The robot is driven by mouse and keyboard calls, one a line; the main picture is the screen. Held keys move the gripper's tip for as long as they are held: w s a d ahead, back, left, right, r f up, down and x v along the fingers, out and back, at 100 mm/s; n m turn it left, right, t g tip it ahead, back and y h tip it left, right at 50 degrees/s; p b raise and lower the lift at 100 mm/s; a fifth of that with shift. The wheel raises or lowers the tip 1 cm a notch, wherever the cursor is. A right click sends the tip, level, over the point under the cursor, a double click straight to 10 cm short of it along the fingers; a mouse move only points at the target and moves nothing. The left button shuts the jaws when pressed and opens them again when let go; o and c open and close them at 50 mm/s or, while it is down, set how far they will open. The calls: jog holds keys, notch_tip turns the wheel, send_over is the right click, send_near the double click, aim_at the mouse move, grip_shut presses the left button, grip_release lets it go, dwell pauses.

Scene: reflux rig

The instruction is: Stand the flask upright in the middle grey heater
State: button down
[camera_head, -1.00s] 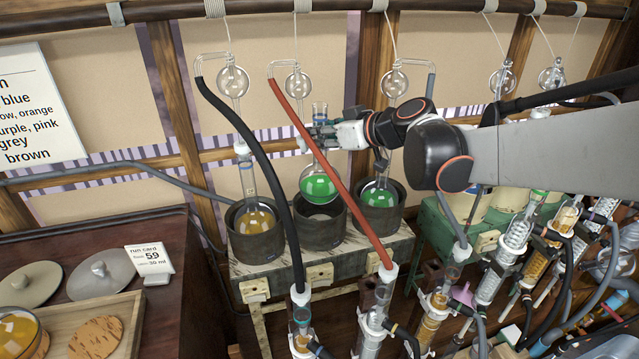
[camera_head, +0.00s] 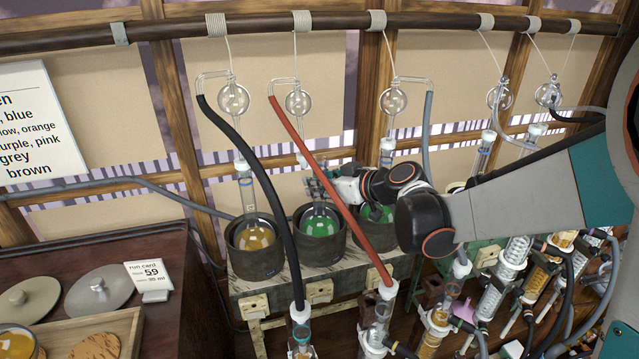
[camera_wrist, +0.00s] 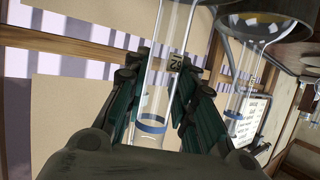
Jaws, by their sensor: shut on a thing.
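The flask (camera_head: 320,222) with green liquid sits with its bulb down in the middle grey heater (camera_head: 318,251), its neck rising behind the red hose. It looks close to upright. My gripper (camera_head: 322,184) is shut on the flask's neck from the right. In the wrist view my gripper (camera_wrist: 160,100) has its dark green fingers on both sides of the clear neck (camera_wrist: 158,90), which carries a blue band and a small number tag. The flask's bulb is out of the wrist view, and the red hose hides part of the neck in the head view.
The left heater (camera_head: 256,258) holds a flask with amber liquid; the right heater (camera_head: 372,238) holds one with green liquid, partly hidden by my arm. A black hose (camera_head: 268,190) and a red hose (camera_head: 335,200) cross in front of the heaters. Glass bulbs hang above.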

jog(key=shift+f, duration=0.15)
jog(key=c, duration=1.3)
grip_release()
jog(key=shift+s+d+r, duration=0.1)
jog(key=shift+d+r, duration=0.05)
jog(key=shift+r, duration=0.1)
jog(key=v, duration=1.2)
jog(key=shift+s+d+f+m+g+h+b, duration=0.1)
jog(key=shift+s+d+f+m+g+h, duration=0.25)
jog(key=shift+s+d+f+m+h, duration=2.35)
jog(key=shift+s+d+r+m+g+h+b, duration=0.15)
jog(key=shift+s+d+r+m+g+h, duration=0.6)
jog(key=shift+s, duration=4.25)
jog(key=shift+s+d+f+m+h+b, duration=0.1)
jog(key=shift+s+d+f+m+h, duration=1.65)
jog(key=shift+s, duration=2.1)
